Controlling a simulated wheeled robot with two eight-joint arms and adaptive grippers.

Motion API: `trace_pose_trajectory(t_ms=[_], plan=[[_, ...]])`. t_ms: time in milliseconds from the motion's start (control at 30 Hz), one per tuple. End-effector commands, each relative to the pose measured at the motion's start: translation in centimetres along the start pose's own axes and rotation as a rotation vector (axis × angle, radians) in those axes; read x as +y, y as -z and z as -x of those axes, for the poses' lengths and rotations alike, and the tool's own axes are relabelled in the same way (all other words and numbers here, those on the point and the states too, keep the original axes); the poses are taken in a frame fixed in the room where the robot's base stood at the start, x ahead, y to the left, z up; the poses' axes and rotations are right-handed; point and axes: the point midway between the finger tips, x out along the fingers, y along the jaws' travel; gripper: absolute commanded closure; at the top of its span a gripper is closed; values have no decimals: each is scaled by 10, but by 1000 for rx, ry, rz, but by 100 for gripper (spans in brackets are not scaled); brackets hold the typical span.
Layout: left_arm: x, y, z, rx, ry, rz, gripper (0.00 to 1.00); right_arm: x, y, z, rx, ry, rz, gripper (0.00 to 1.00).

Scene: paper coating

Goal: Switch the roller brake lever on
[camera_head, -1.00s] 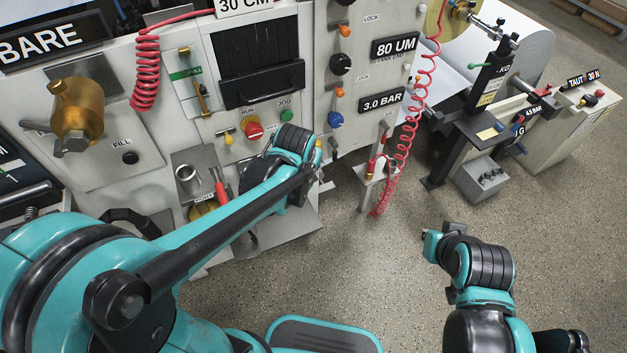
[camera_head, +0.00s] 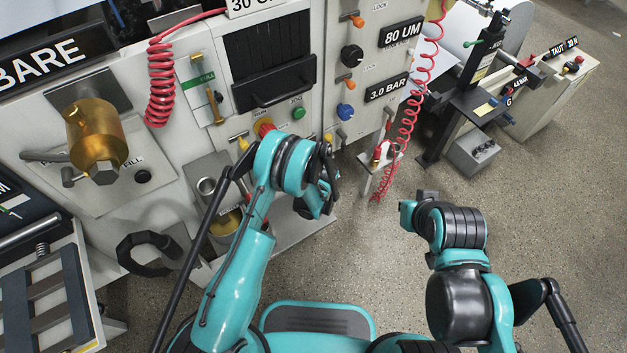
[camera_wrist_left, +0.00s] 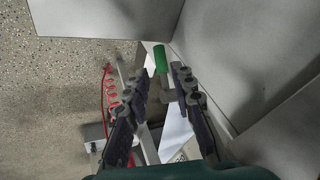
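A green cylindrical handle (camera_wrist_left: 160,58) shows in the left wrist view just beyond my left fingertips, near the gap between them. I cannot tell whether it is the roller brake lever or touches a finger. My left gripper (camera_wrist_left: 160,75) has its two fingers apart with nothing held between them. In the head view the left gripper (camera_head: 326,185) is partly hidden by its own wrist, in front of the machine's lower panel. Another small green-tipped lever (camera_head: 473,43) is on the black column at the upper right. My right gripper (camera_head: 408,212) is low at centre right, its fingers unclear.
The machine panel (camera_head: 355,105) carries knobs, buttons and switches. A red coiled hose (camera_head: 411,115) hangs by a small stand (camera_head: 375,172) right of my left gripper. A grey box (camera_head: 473,151) stands farther right. The floor (camera_head: 560,210) at right is clear.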

Motion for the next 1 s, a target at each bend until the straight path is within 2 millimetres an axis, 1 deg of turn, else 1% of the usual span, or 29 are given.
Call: trace_pose_trajectory(t_ms=[33, 200, 300, 400, 500, 733, 767, 800, 833, 867, 1000], plan=[[0, -1, -11, 0, 0, 2, 75, 0, -4, -5, 0, 0, 0, 100], [0, -1, -41, 0, 0, 2, 75, 0, -10, -14, 0, 0, 0, 100], [0, -1, -54, 0, 0, 2, 75, 0, -13, -19, 0, 0, 0, 100], [0, 0, -63, 0, 0, 2, 75, 0, -15, -21, 0, 0, 0, 100], [-1, 0, -67, 0, 0, 2, 75, 0, -16, -22, 0, 0, 0, 100], [-1, 0, -67, 0, 0, 2, 75, 0, -15, -21, 0, 0, 0, 100], [-1, 0, -67, 0, 0, 2, 78, 0, -15, -21, 0, 0, 0, 100], [-1, 0, -67, 0, 0, 2, 89, 0, -15, -21, 0, 0, 0, 100], [-1, 0, -67, 0, 0, 2, 96, 0, -15, -21, 0, 0, 0, 100], [-1, 0, -66, 0, 0, 2, 100, 0, -15, -21, 0, 0, 0, 100], [-1, 0, -66, 0, 0, 2, 100, 0, -15, -21, 0, 0, 0, 100]])
